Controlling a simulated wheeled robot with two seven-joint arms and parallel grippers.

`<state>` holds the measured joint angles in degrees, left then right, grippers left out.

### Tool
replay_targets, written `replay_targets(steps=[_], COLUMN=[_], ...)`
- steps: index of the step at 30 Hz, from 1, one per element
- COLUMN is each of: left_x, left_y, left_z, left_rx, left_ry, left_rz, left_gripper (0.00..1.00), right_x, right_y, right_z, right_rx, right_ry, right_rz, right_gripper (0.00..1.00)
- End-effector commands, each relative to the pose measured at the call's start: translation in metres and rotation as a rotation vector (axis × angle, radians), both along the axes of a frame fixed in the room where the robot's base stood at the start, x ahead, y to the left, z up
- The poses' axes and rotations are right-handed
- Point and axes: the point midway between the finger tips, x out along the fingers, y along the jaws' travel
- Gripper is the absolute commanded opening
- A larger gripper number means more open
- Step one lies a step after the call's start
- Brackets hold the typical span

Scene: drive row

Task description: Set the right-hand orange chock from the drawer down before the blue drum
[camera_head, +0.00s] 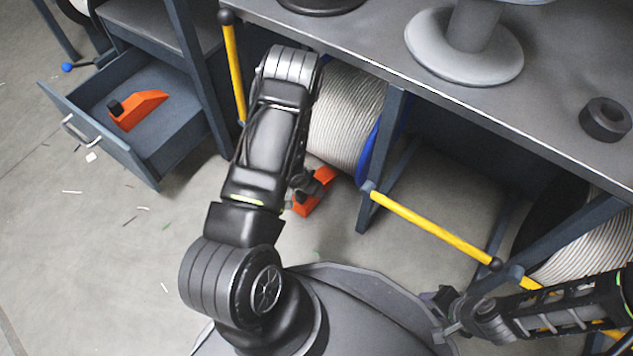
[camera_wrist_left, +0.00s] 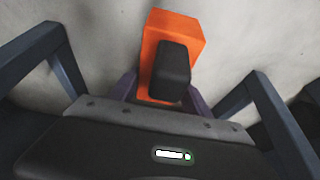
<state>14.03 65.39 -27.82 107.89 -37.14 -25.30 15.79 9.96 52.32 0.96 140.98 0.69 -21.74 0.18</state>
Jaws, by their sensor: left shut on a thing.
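An orange chock (camera_head: 318,190) with a black grip block is low in front of the blue-flanged drum (camera_head: 369,150) of pale cable. The chock also shows in the left wrist view (camera_wrist_left: 178,32), between the fingers. My left gripper (camera_wrist_left: 162,97) is shut on it; in the head view my arm hides most of that gripper. I cannot tell whether the chock bears on the floor. Another orange chock (camera_head: 142,108) lies in the open drawer (camera_head: 182,128) at the left. My right gripper (camera_head: 445,314) is open and empty at the lower right.
A yellow bar (camera_head: 430,224) juts out from the bench frame right of the drum, and another yellow bar (camera_head: 233,70) stands at its left. A second cable drum (camera_head: 590,240) is at the right. The bench top (camera_head: 390,62) overhangs the drums. Floor between drawer and arm is clear except for scraps.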

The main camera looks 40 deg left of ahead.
Motion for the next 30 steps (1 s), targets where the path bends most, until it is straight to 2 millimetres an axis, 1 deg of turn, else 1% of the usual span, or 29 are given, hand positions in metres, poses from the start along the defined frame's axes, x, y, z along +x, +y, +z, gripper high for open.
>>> replay_targets(steps=[1, 6, 8, 9, 20, 21, 28, 29, 30], left_x=[0.008, 0.037, 0.035, 0.035, 0.034, 0.034, 0.034, 0.034, 0.034], left_y=[0.000, 0.001, 0.001, 0.001, 0.001, 0.001, 0.001, 0.001, 0.001], left_z=[-0.001, -0.002, -0.014, -0.016, -0.016, -0.017, -0.016, -0.016, -0.016], left_rx=[0.001, 0.001, 0.002, 0.001, 0.001, 0.001, 0.001, 0.001, 0.001], left_ry=[-0.006, -0.008, -0.002, -0.002, -0.003, -0.001, -0.001, -0.001, -0.002], left_rz=[-0.002, -0.001, -0.001, -0.001, 0.000, 0.000, 0.000, 0.000, 0.000], left_gripper=[0.00, 0.00, 0.00, 0.00, 0.00, 0.57, 0.76, 0.78, 0.78], right_x=[0.000, 0.002, 0.003, 0.003, 0.004, 0.004, 0.004, 0.004, 0.003], right_y=[0.000, -0.001, -0.001, -0.001, -0.001, -0.001, -0.001, -0.001, -0.001], right_z=[-0.004, -0.014, -0.022, -0.023, -0.021, -0.021, -0.021, -0.021, -0.021], right_rx=[0.000, 0.002, 0.003, 0.004, 0.004, 0.004, 0.004, 0.004, 0.004], right_ry=[0.000, 0.000, -0.001, -0.002, -0.002, -0.002, -0.002, -0.002, -0.001], right_rz=[0.000, -0.002, -0.002, -0.003, -0.003, -0.003, -0.003, -0.003, -0.003], right_gripper=[0.36, 0.36, 0.36, 0.36, 0.36, 0.36, 0.36, 0.36, 0.36])
